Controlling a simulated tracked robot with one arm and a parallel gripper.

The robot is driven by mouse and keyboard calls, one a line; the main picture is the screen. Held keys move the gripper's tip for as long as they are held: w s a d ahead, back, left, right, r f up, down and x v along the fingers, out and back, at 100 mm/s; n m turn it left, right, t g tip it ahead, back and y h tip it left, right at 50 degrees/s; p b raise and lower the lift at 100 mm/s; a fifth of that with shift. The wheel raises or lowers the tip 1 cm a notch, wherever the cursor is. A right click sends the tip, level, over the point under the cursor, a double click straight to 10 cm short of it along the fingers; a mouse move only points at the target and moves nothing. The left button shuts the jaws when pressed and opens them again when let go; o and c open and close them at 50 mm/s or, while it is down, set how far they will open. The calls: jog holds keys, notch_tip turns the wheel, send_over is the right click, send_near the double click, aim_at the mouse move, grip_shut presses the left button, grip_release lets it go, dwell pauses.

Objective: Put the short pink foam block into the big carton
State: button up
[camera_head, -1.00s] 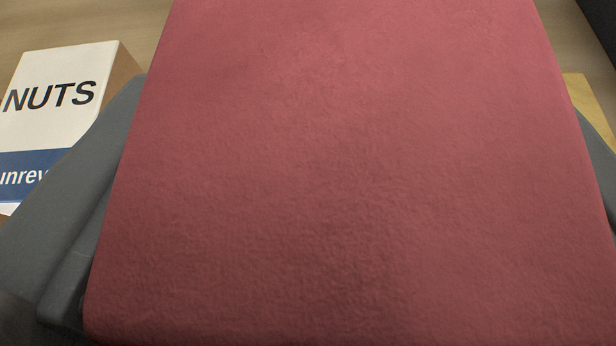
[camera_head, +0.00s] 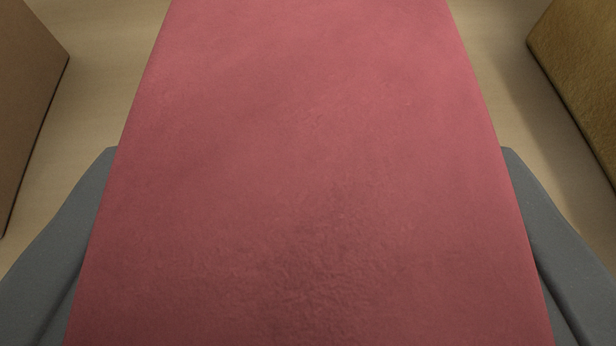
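The pink foam block (camera_head: 305,170) fills the middle of the view from top to bottom. Its near end runs out of the picture. My gripper (camera_head: 308,150) has one grey finger at the block's left side and one at its right side. Both fingers lie against the block with no visible gap, so it looks shut on the block. The inner faces of the fingers are hidden by the block. I cannot identify the big carton for certain.
A brown flat-sided box-like thing (camera_head: 25,90) stands at the left edge. A rough yellow-brown block-like thing (camera_head: 580,75) stands at the right edge. Bare wood-coloured surface (camera_head: 95,95) shows between them and the pink block.

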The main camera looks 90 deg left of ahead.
jog(key=shift+f, duration=0.15)
jog(key=o, duration=0.9)
jog(key=shift+o, duration=0.2)
jog(key=shift+f+b, duration=0.2)
jog(key=shift+b, duration=0.65)
jog(key=r+p+v, duration=0.1)
jog(key=v, duration=1.3)
jog(key=shift+a+p, duration=0.2)
jog(key=shift+p, duration=0.2)
